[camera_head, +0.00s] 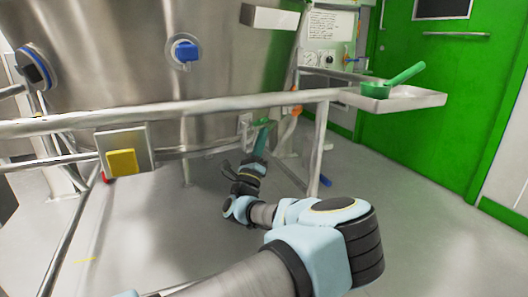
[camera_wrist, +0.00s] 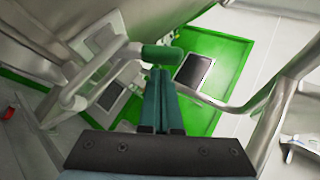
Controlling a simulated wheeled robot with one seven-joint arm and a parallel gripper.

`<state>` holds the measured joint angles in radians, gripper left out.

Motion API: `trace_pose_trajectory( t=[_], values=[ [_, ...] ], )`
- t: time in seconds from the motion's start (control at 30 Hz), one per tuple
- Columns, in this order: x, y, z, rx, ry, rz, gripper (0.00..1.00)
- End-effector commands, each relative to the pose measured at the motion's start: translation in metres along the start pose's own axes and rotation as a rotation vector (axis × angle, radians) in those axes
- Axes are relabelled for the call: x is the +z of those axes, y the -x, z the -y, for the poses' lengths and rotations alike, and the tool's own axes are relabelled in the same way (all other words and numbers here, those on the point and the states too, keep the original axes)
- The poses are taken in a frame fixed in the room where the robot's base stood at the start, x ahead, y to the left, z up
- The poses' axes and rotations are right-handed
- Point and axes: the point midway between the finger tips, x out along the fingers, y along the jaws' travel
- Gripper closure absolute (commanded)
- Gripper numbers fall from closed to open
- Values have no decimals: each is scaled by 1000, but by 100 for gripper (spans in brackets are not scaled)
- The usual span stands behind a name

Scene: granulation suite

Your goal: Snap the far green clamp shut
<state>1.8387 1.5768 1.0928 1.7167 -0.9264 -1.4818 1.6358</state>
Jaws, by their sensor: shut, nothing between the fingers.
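My gripper (camera_wrist: 160,72) shows in the wrist view with its two teal fingers together and nothing between them. A green grip (camera_wrist: 162,53), which looks like the far clamp's handle, lies just beyond the fingertips on a thin metal bar. Whether the fingertips touch it I cannot tell. In the head view my gripper (camera_head: 262,138) reaches in under the steel rail beside the large vessel, with a small bit of green (camera_head: 263,121) at its tip. The clamp's body and latch are not clear in either view.
The steel rail (camera_head: 220,104) crosses in front of the vessel (camera_head: 110,70), above my wrist. A tray (camera_head: 425,100) with a green scoop (camera_head: 405,74) is at right. A yellow pad (camera_head: 122,162) and a blue-capped port (camera_head: 185,52) are at left.

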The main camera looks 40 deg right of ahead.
Motion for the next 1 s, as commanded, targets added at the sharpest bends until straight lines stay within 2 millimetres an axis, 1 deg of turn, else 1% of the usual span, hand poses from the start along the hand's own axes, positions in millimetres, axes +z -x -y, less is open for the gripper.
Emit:
trace_pose_trajectory(
  t=[0.13,0.47,1.0],
  values=[
    [3,-3,0,1,1,0,100],
    [4,-3,0,3,4,0,100],
    [9,-9,5,72,73,1,100]
  ],
)
